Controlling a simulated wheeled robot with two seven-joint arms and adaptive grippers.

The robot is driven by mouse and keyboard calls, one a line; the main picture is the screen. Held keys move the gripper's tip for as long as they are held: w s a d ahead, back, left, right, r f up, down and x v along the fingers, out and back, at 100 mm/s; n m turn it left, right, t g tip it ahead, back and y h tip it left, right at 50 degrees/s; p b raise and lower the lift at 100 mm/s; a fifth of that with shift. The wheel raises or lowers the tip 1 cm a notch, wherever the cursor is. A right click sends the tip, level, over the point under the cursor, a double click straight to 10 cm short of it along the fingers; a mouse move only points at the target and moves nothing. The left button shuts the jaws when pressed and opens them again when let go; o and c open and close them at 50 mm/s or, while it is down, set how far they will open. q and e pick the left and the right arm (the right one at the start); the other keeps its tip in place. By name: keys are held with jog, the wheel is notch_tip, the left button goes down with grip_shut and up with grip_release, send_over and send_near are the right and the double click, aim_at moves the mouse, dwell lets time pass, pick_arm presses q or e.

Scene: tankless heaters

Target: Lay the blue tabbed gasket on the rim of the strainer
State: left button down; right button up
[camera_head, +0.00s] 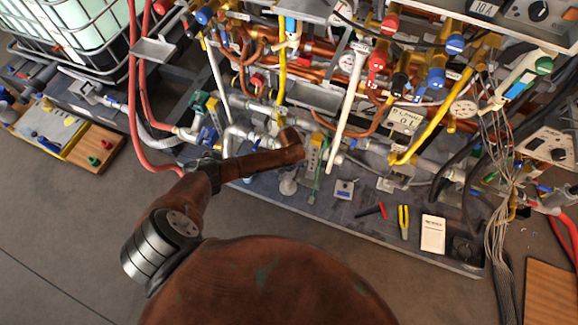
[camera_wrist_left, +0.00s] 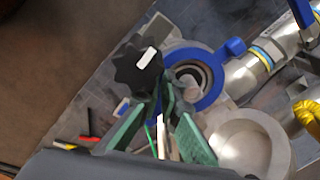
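The blue tabbed gasket (camera_wrist_left: 212,92) shows in the left wrist view as a flat ring with one tab pointing right. It appears around the round metal opening of the strainer (camera_wrist_left: 186,72); I cannot tell whether it lies flat on the rim. My left gripper (camera_wrist_left: 172,100) has two green fingers just below and partly in front of the ring. Their tips overlap its lower edge, so I cannot tell whether they grip it. In the head view my left arm reaches in among the pipes, and the gasket is too small or hidden to make out. My right gripper is out of view.
A dark lobed knob (camera_wrist_left: 138,70) stands left of the ring, and a pale round cup (camera_wrist_left: 250,145) right of the fingers. Dense pipes and valves crowd behind. Red-handled pliers (camera_head: 372,210), a yellow tool (camera_head: 403,221) and a white card (camera_head: 433,233) lie on the tray's front right.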

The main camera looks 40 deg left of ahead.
pick_arm(q)
jog(key=c, duration=2.1)
grip_release()
jog(key=r, duration=1.2)
jog(key=shift+s+d, duration=0.2)
jog(key=shift+d, duration=0.05)
jog(key=shift+f, duration=0.1)
